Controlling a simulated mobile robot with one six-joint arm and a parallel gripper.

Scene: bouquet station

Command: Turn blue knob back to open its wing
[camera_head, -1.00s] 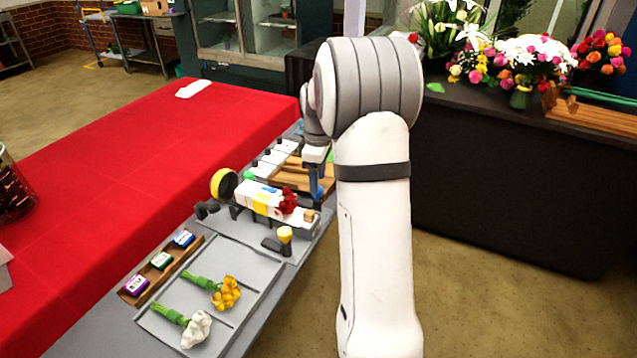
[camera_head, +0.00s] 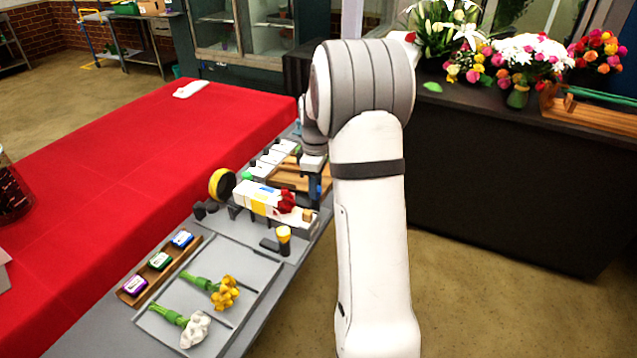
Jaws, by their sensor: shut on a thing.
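My gripper (camera_head: 316,178) points down at the far right side of the station, partly hidden by my own arm. It is shut on a blue upright piece (camera_head: 314,190), which appears to be the blue knob; the contact is small and partly covered. The wing belonging to the blue knob cannot be made out clearly.
A grey tray (camera_head: 232,262) holds yellow and white flowers. Labelled blocks sit in a wooden rack (camera_head: 133,299). The red table (camera_head: 120,170) is mostly clear.

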